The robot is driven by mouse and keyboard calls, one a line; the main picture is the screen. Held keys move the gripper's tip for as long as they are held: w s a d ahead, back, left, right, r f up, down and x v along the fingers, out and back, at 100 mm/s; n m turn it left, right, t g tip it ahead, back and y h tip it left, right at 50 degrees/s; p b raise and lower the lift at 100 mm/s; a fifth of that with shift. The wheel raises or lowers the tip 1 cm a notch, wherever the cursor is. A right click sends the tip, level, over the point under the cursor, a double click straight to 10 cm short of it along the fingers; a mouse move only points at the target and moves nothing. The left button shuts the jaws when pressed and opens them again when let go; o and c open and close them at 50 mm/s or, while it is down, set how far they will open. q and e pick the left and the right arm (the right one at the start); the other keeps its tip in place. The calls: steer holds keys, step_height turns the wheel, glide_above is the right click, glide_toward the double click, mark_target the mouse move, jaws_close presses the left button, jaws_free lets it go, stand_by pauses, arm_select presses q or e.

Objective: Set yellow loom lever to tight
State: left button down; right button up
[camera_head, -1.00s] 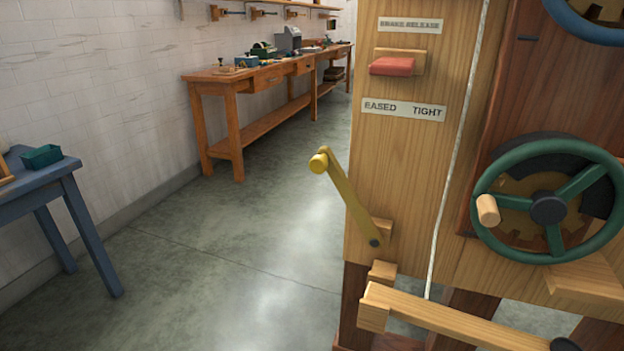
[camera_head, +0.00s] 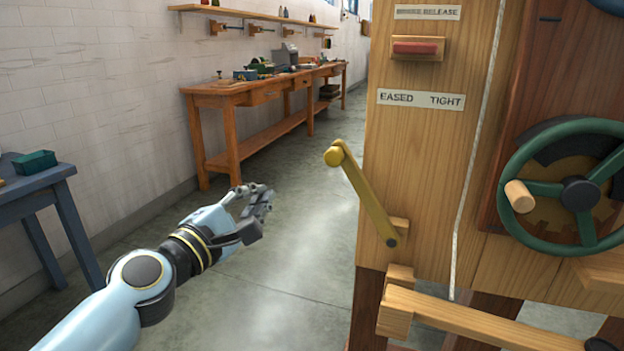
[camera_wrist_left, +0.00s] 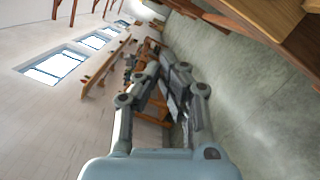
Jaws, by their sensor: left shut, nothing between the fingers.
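The yellow lever (camera_head: 364,194) is on the lower left of the loom's wooden post (camera_head: 415,160). It pivots at its lower end and leans up to the left, ending in a round yellow knob. The label (camera_head: 421,99) above reads EASED on the left and TIGHT on the right. The lever leans toward the EASED side. My left gripper (camera_head: 262,196) is shut and empty, to the left of the knob and apart from it. It also shows in the left wrist view (camera_wrist_left: 172,92). My right gripper is not in view.
A red brake release block (camera_head: 415,48) sits above the label. A green handwheel (camera_head: 575,190) is on the right and a wooden beam (camera_head: 470,322) juts out below the lever. A blue table (camera_head: 40,180) is at left, a wooden workbench (camera_head: 265,90) behind. Open floor surrounds my left gripper.

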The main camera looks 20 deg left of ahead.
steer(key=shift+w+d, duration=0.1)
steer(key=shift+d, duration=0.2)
arm_select(q)
steer(key=shift+w, duration=0.1)
steer(key=w+d+r+p, duration=0.1)
steer(key=w+d, duration=0.4)
steer(key=w, duration=0.5)
steer(key=shift+r+p, duration=0.4)
steer(key=shift+r, duration=0.15)
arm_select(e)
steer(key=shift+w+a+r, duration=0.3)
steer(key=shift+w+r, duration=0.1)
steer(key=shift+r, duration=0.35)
arm_select(q)
steer(key=shift+d, duration=0.1)
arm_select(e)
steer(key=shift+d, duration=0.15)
arm_select(q)
steer(key=shift+r, duration=0.1)
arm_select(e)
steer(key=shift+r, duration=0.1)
